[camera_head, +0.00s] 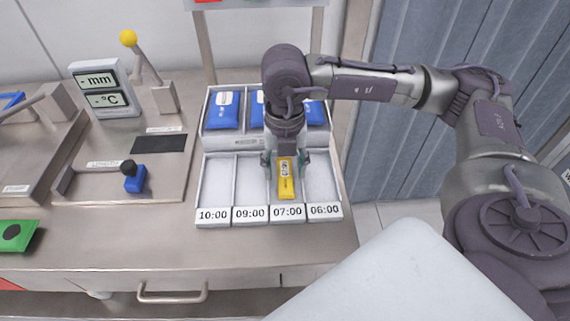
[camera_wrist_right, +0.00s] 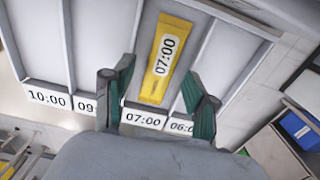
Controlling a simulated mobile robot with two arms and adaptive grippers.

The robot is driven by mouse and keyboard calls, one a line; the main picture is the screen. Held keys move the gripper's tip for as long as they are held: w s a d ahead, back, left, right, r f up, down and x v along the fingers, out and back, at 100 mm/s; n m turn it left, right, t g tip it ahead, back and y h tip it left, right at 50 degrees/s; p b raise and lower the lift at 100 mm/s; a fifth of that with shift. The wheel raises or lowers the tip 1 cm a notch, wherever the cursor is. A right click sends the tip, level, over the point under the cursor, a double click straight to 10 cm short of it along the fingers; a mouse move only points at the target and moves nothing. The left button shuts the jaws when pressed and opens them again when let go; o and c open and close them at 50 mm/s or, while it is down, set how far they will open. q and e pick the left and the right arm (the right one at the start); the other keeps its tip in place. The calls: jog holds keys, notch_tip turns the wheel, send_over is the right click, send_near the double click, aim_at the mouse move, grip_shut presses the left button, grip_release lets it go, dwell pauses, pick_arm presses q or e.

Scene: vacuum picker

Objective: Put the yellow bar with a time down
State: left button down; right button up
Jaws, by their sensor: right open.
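The yellow bar (camera_head: 286,186) bears a white label that reads 07:00 in the right wrist view (camera_wrist_right: 160,68). It lies lengthwise in the 07:00 compartment of the white tray (camera_head: 216,181), whose front labels read 10:00, 09:00, 07:00 and 06:00. My right gripper (camera_head: 287,168) is over that compartment, at the bar's far part in the head view. Its fingers (camera_wrist_right: 158,105) are spread apart, one on each side of the bar, with visible gaps to it. My left gripper is not in view.
Blue packets (camera_head: 222,111) sit in the tray's raised back row. Left of the tray stand a device with a blue slider (camera_head: 135,178), a mm and °C display (camera_head: 103,91) and a lever with a yellow knob (camera_head: 128,38). A green pad (camera_head: 16,235) lies front left.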

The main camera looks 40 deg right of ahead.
aim_at(285, 175)
jog(key=shift+r+p, duration=0.6)
jog(key=shift+r, duration=0.2)
pick_arm(q)
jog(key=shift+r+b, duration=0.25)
jog(key=shift+b, duration=0.4)
pick_arm(e)
notch_tip(285, 175, up, 11)
jog(key=shift+r, duration=0.2)
